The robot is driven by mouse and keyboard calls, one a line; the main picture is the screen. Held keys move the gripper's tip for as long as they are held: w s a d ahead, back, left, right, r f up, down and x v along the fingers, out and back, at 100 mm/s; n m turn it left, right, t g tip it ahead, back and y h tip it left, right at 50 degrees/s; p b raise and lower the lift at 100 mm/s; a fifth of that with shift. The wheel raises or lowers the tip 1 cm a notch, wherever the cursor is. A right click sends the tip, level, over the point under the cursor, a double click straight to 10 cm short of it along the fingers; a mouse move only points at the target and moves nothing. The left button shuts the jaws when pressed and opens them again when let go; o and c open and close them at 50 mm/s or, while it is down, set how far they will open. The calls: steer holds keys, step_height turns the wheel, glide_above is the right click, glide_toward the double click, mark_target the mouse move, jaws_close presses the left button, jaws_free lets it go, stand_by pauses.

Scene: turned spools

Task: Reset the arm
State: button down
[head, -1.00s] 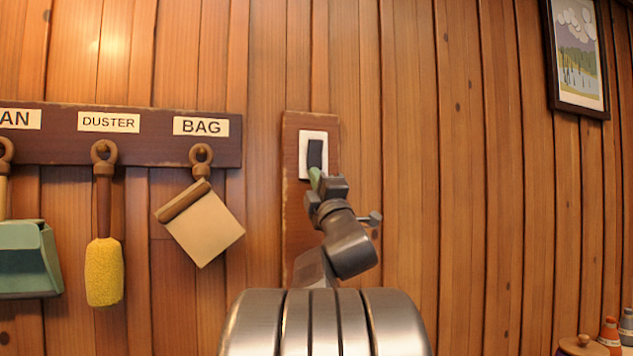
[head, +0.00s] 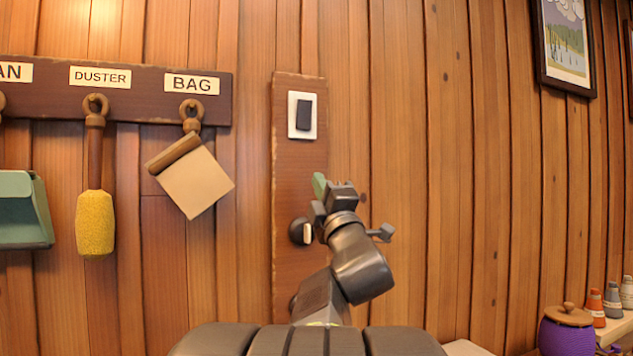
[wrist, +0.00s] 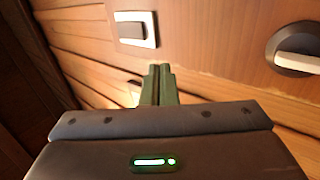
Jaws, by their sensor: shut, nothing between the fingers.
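My gripper (head: 320,184) has green fingers and is raised in front of the wooden wall, just below the light switch. In the wrist view the two fingers (wrist: 159,84) lie together with nothing between them. The switch (head: 303,115) is a dark rocker on a white plate, fixed to a dark vertical board (head: 287,175). It also shows in the wrist view (wrist: 133,30), clear of the fingers. A round dark knob with a pale bar (head: 300,232) sits lower on the board, partly behind my arm; it also shows in the wrist view (wrist: 295,62).
At left, a dark rail (head: 50,98) holds a hanging bag (head: 190,183), a yellow duster (head: 95,222) and a green dustpan (head: 22,210). A framed picture (head: 566,45) hangs upper right.

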stand_by(0.3)
steer(key=p, duration=0.5)
glide_toward(301, 128)
steer(key=x, duration=0.4)
steer(key=shift+f, duration=0.1)
steer(key=shift+w+a+r+p, duration=0.1)
steer(key=shift+w+r+p, duration=0.1)
steer(key=shift+w+p, duration=0.1)
steer(key=shift+s+r+p, duration=0.1)
steer(key=shift+p, duration=0.35)
steer(key=v, duration=0.2)
steer(key=shift+s, duration=0.3)
steer(key=shift+p, duration=0.35)
